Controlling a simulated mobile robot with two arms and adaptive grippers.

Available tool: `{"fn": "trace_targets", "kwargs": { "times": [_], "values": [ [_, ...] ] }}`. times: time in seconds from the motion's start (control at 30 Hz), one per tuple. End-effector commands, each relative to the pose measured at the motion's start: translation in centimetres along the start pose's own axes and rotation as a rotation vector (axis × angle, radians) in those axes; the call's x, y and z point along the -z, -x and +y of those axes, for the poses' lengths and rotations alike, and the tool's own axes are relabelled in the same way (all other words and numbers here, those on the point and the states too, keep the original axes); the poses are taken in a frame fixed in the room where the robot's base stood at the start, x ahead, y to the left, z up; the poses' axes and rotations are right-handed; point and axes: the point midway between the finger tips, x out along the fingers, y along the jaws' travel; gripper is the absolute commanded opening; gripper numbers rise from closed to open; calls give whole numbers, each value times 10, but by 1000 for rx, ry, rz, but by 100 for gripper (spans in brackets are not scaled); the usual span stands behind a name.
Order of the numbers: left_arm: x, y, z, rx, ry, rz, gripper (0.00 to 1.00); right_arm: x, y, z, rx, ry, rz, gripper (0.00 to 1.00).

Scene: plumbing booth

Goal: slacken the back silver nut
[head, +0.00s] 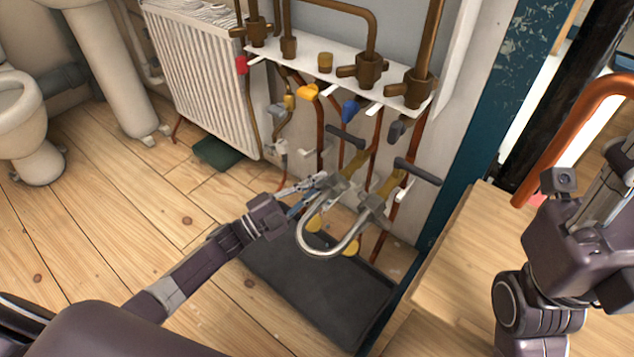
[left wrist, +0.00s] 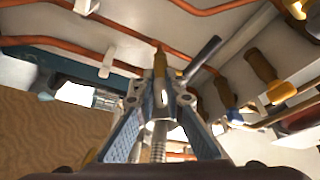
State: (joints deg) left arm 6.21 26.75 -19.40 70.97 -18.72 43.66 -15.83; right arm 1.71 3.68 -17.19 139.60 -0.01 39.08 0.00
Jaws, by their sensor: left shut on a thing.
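A curved chrome U-pipe (head: 318,240) hangs below the valve rack, with a silver nut at each upper end. The back silver nut (head: 336,186) is the farther, left one; the front silver nut (head: 375,208) sits nearer and to the right. My left gripper (head: 318,184) reaches in from the left and is shut on the back silver nut. In the left wrist view, its blue-padded fingers (left wrist: 161,98) close around the silver fitting, with a brass stem beyond. My right gripper (head: 610,185) is at the right edge, partly cut off; its fingertips do not show clearly.
Black-handled valves (head: 417,171) stand close above the nuts. Copper pipes and coloured valves run up to a white shelf (head: 330,60). A dark mat (head: 310,290) lies below. A white radiator (head: 200,80) is at the left, a wooden top (head: 480,250) at the right.

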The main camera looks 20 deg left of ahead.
Motion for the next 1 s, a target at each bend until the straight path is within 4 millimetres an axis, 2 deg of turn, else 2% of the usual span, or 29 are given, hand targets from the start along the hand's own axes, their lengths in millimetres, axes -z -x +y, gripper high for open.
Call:
{"fn": "trace_targets", "kwargs": {
  "times": [0.3, 0.73, 0.77, 0.9, 1.0],
  "values": [
    [-1, 0, 5, 31, 78, -3, 0, 2, -1, -1, 5, 1, 12, 40],
    [0, 0, 6, 33, 86, -2, 0, 2, -3, -1, 7, 1, 15, 40],
    [0, 0, 6, 33, 85, -2, 12, 2, -3, -1, 7, 1, 16, 40],
    [0, 0, 6, 33, 85, -2, 28, 2, -3, -1, 7, 2, 18, 40],
    [0, 0, 6, 34, 84, -1, 28, 3, -4, -1, 8, 2, 19, 40]
  ]
}}
